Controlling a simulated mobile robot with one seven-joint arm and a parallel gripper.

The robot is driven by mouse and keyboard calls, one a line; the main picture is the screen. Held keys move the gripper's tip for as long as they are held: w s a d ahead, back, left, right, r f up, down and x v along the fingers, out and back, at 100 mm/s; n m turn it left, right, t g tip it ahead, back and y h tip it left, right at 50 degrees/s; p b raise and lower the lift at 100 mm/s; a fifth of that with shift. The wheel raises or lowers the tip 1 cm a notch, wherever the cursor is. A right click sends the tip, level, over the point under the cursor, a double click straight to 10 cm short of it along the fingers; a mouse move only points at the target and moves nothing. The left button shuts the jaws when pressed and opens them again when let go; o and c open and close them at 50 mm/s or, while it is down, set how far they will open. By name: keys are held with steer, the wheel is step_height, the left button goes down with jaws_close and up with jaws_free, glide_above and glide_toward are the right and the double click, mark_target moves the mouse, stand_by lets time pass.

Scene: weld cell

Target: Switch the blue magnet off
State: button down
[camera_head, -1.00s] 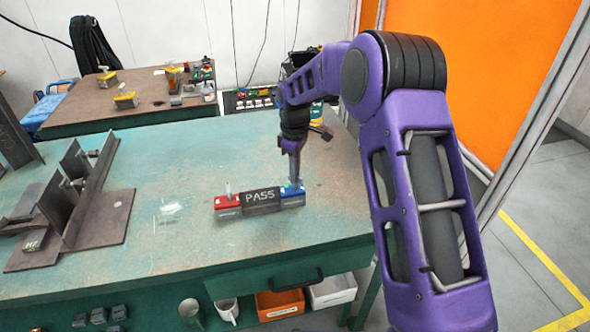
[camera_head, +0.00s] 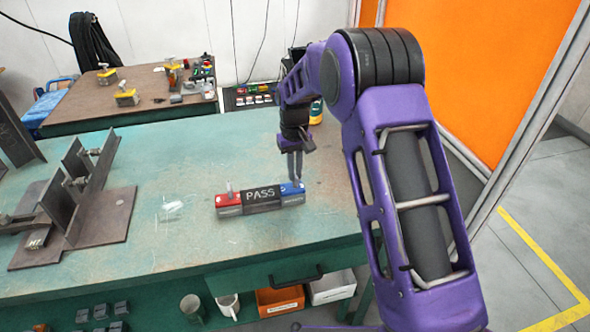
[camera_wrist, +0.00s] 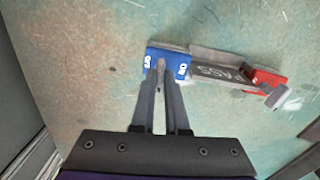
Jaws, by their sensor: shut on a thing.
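The blue magnet (camera_head: 290,188) sits on the green bench at the right end of a dark plate marked PASS (camera_head: 262,194). A red magnet (camera_head: 229,201) with an upright lever is at the plate's left end. My gripper (camera_head: 298,181) points down at the blue magnet. In the wrist view, white marks show at both ends of the blue magnet (camera_wrist: 181,67). My gripper (camera_wrist: 161,76) is shut on its small switch lever there, and the fingers hide most of the lever. I cannot read from the frames which mark the lever points to.
A dark steel fixture with upright plates (camera_head: 85,195) stands at the left of the bench (camera_head: 180,240). The bench around the magnets is largely clear. A brown table (camera_head: 150,90) with small parts is behind. An orange panel (camera_head: 480,80) stands at the right.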

steer(key=shift+m, duration=0.5)
steer(key=shift+r, duration=0.1)
steer(key=c, duration=0.9)
jaws_free()
step_height(320, 180, up, 17)
steer(key=shift+a+r+p, duration=0.1)
steer(key=shift+r+p, duration=0.05)
steer(key=shift+p, duration=0.7)
